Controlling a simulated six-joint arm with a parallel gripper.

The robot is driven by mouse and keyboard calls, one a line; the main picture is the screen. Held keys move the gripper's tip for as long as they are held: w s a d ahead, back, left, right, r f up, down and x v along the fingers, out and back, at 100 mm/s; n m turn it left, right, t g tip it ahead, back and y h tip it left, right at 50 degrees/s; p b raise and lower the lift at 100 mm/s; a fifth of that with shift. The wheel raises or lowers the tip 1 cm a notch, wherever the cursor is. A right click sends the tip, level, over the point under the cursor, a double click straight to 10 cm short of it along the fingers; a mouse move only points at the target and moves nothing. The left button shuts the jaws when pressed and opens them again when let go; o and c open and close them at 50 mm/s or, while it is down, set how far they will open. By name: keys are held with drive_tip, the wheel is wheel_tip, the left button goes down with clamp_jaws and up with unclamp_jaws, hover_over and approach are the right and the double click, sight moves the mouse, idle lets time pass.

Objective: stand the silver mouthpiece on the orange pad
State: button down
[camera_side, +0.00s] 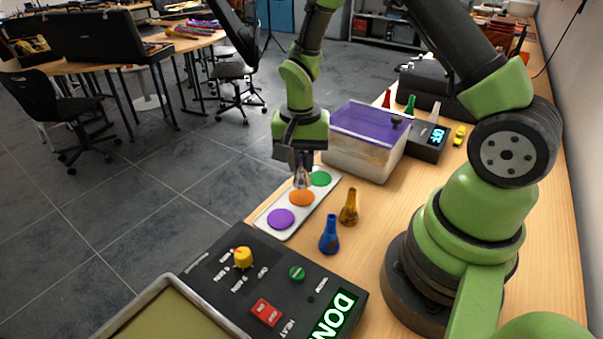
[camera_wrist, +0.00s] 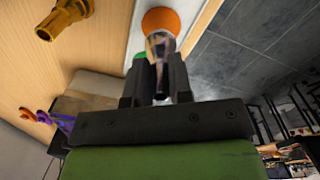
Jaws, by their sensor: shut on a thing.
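The silver mouthpiece (camera_side: 302,177) is held upright between the jaws of my gripper (camera_side: 301,165), just over the orange pad (camera_side: 301,198). In the wrist view the mouthpiece (camera_wrist: 159,48) is between the dark fingers of my gripper (camera_wrist: 157,85), and its end overlaps the orange pad (camera_wrist: 160,18). I cannot tell whether its end touches the pad. The orange pad is the middle disc on a white tray (camera_side: 263,221), between a purple pad (camera_side: 281,219) and a green pad (camera_side: 320,178).
A gold mouthpiece (camera_side: 349,208) and a blue mouthpiece (camera_side: 329,235) stand right of the tray. A clear bin with a purple lid (camera_side: 366,121) is close behind. A black control box (camera_side: 262,282) lies in front. Red (camera_side: 387,98) and green (camera_side: 410,104) mouthpieces stand farther back.

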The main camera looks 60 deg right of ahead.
sight(301, 169)
drive_tip(key=shift+f, duration=1.55)
drive_tip(key=shift+f, duration=0.15)
drive_tip(key=c, duration=1)
unclamp_jaws()
wheel_tip(301, 169, up, 12)
drive_tip(key=shift+w+a+r, duration=0.1)
drive_tip(key=s+a+r+n+t, duration=0.2)
drive_tip(key=s+r, duration=0.3)
drive_tip(key=s+a+r+n+t+y, duration=0.1)
drive_tip(key=s+a+r+n+t, duration=0.2)
drive_tip(key=s+r, duration=0.1)
drive_tip(key=s+a+r+n+t+y, duration=0.1)
drive_tip(key=s+a+r+n+t, duration=0.1)
drive_tip(key=s+r, duration=0.3)
drive_tip(key=shift+s+a+r+n, duration=0.25)
drive_tip(key=shift+s+r+n, duration=0.1)
drive_tip(key=shift+s+n, duration=0.15)
